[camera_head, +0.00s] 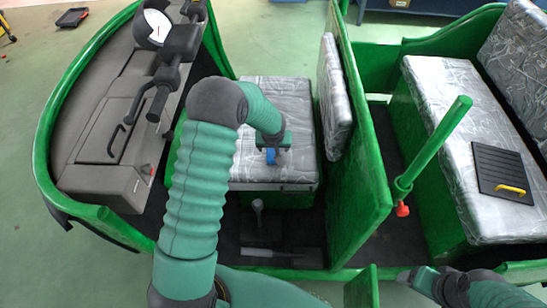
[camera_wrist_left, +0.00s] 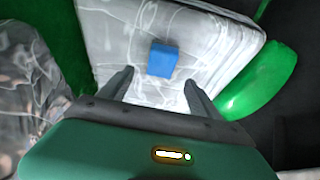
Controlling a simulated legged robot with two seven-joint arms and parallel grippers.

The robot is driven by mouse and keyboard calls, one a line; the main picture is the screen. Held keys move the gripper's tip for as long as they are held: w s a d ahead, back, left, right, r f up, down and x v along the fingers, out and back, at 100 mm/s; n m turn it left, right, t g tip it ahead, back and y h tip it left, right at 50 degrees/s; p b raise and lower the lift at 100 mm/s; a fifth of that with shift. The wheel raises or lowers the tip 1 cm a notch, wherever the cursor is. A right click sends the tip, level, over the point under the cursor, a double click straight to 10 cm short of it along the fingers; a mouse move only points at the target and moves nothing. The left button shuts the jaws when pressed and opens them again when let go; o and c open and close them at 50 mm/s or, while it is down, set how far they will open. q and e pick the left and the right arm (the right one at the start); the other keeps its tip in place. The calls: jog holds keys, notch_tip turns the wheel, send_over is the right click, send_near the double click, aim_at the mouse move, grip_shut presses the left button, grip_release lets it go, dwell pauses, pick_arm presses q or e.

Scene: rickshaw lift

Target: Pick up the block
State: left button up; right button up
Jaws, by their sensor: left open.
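A small blue block (camera_head: 271,157) lies on the silver-grey wrapped front seat (camera_head: 262,100). My left gripper (camera_head: 273,143) is above the seat and partly covers the block in the head view. In the left wrist view the blue block (camera_wrist_left: 163,61) lies beyond the two fingertips, roughly between their lines. The left gripper (camera_wrist_left: 159,82) is open with nothing between its fingers. My right gripper (camera_head: 408,276) is at the bottom right of the head view, away from the block. Its jaw opening is not clear.
A green upright panel (camera_head: 365,190) with a wrapped backrest stands right of the front seat. The dashboard and steering column (camera_head: 175,50) are at left. A rear seat (camera_head: 450,120) holds a black plate with a yellow handle (camera_head: 510,190). A green post (camera_head: 435,145) stands between.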

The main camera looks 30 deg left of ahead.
aim_at(273, 153)
pick_arm(q)
jog(key=x, duration=0.2)
jog(key=shift+w+a+f, duration=0.1)
jog(key=shift+w+f, duration=0.1)
jog(key=shift+f, duration=0.15)
jog(key=x, duration=0.4)
jog(key=shift+s+a+f, duration=0.1)
jog(key=shift+s+f, duration=0.1)
jog(key=shift+f, duration=0.3)
jog(key=shift+w+f, duration=0.1)
jog(key=shift+f, duration=0.05)
jog(key=c, duration=0.3)
grip_shut()
jog(key=shift+r, duration=0.2)
